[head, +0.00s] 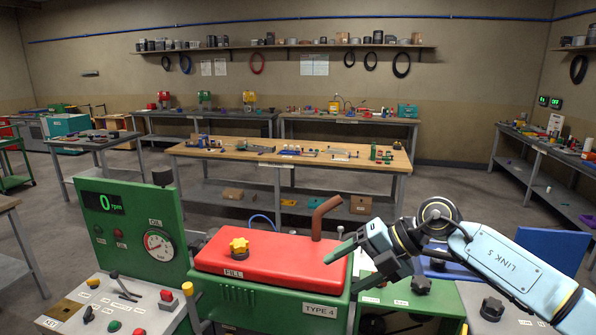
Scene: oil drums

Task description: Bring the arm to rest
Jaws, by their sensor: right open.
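My right gripper (345,245) is in the head view, at the end of the light blue arm that comes in from the right. It is open, with nothing seen between its fingers. It hangs over the right end of a machine with a red top (270,262), close to the brown bent pipe (325,215). I cannot tell whether the fingers touch the red top. A yellow knob (238,246) sits on the red top above the word FILL. My left gripper is not in view.
A green panel (135,230) with a 0 rpm display and a gauge stands at the left. Below it is a console (115,305) with levers and buttons. A wooden workbench (290,158) stands behind, with open floor between.

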